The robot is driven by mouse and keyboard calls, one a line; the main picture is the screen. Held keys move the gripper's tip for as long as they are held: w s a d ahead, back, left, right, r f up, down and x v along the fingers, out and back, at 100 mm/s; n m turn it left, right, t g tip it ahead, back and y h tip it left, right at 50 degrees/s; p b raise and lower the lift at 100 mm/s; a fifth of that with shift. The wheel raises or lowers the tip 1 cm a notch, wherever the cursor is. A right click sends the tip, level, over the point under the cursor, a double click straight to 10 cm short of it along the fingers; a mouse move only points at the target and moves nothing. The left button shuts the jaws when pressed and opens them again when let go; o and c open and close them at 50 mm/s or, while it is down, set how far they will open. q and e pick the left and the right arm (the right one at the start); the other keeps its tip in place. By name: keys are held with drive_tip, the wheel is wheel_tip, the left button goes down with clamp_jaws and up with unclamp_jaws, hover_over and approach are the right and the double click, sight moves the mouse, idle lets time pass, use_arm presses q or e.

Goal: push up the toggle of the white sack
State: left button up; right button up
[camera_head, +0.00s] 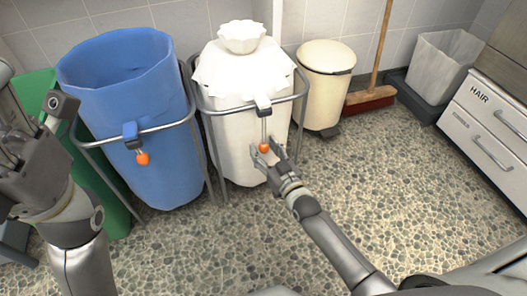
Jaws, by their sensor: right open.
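The white sack (225,125) hangs in a metal frame in the middle, its top gathered into a frilled tuft (241,36). A pale cord hangs down its front from a grey clip (263,105) on the frame's rail. The orange toggle (264,147) sits low on this cord, well below the clip. My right gripper (268,153) is open at the toggle, with its fingertips on either side of it; I cannot tell whether they touch it. My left gripper (12,150) is at the left edge, partly cut off, and its opening is unclear.
A blue sack (130,100) with its own orange toggle (142,158) stands open to the left. A cream bin (325,85), a broom (370,98) and a grey bin (440,65) stand behind right. Drawers (490,125) line the right. The pebbled floor is clear.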

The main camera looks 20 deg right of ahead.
drive_tip(key=shift+w+a, duration=0.1)
drive_tip(key=shift+w, duration=0.4)
clamp_jaws()
